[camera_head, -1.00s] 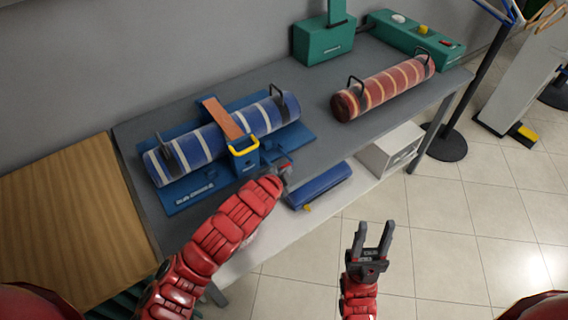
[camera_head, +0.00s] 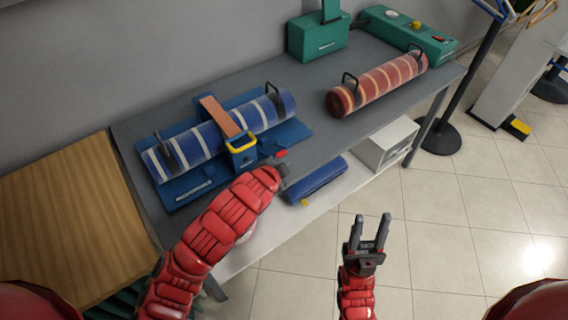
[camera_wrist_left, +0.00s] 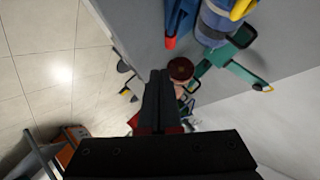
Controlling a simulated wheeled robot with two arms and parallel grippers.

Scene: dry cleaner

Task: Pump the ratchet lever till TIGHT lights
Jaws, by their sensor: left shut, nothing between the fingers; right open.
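A blue roll with pale stripes (camera_head: 205,145) lies in a blue cradle (camera_head: 296,131) on the grey bench. An orange-brown strap (camera_head: 220,116) crosses over it to a blue ratchet housing (camera_head: 243,158) with a yellow looped handle (camera_head: 242,144). A red-tipped part (camera_head: 281,153) sticks out right of the housing; a red end also shows in the left wrist view (camera_wrist_left: 171,42). My left gripper (camera_head: 284,174) is shut and empty, just below that red tip in the picture, mostly hidden by its forearm. My right gripper (camera_head: 371,228) is open and empty over the floor. No lit TIGHT lamp is readable.
A red striped roll (camera_head: 378,84) lies farther right on the bench. Green machines (camera_head: 318,38) stand behind it. A blue case (camera_head: 317,180) and a white box (camera_head: 388,145) sit on the lower shelf. A wooden top (camera_head: 70,215) adjoins on the left.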

